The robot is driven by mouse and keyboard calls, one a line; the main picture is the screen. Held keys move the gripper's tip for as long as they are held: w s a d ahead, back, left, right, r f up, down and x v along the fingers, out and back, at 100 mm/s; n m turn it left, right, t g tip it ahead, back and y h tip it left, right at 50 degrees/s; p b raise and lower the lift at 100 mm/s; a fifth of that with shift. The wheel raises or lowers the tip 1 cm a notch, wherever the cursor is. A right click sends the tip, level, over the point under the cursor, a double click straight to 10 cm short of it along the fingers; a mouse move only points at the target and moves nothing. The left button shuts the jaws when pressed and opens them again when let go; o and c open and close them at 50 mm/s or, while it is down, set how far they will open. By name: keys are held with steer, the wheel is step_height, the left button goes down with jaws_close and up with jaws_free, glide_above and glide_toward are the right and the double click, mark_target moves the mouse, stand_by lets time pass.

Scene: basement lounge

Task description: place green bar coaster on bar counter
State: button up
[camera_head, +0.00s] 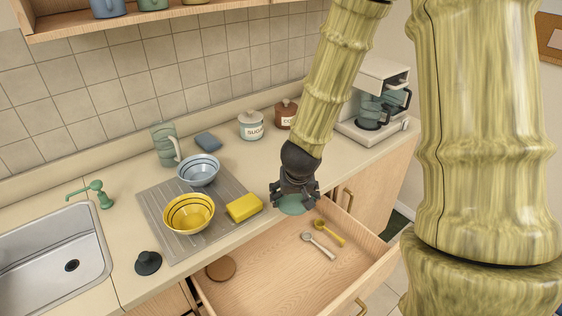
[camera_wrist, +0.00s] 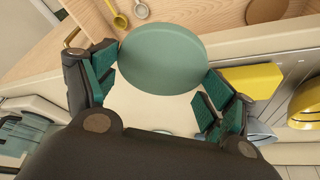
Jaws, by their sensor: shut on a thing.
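The green coaster (camera_head: 291,205) is a round, flat disc held in my gripper (camera_head: 294,193), near the front edge of the counter (camera_head: 238,165) by the open drawer. In the wrist view the coaster (camera_wrist: 162,58) lies between the two fingers of my gripper (camera_wrist: 166,76), which are shut on it. A pale surface shows below the coaster there. Whether the coaster touches the counter I cannot tell.
The open drawer (camera_head: 285,285) holds a brown disc (camera_head: 220,268) and two spoons. A drying mat (camera_head: 158,210) with bowls and a yellow sponge (camera_head: 244,207) is left of my gripper. Canisters and a coffee maker (camera_head: 375,105) stand behind. Bare counter lies between.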

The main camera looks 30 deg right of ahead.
steer(key=w+d+p, duration=0.1)
steer(key=w, duration=0.3)
steer(key=w+d+f+p, duration=0.1)
steer(key=w+p, duration=0.1)
steer(key=w, duration=0.3)
steer(key=w+d+p, duration=0.2)
steer(key=w, duration=0.3)
steer(key=shift+w+f, duration=0.1)
steer(key=shift+f, duration=0.1)
steer(key=shift+w+f, duration=0.1)
steer(key=shift+f, duration=1.7)
steer(key=shift+f, duration=0.15)
steer(key=o, duration=0.8)
steer(key=shift+v, duration=6.2)
steer(key=shift+d, duration=0.1)
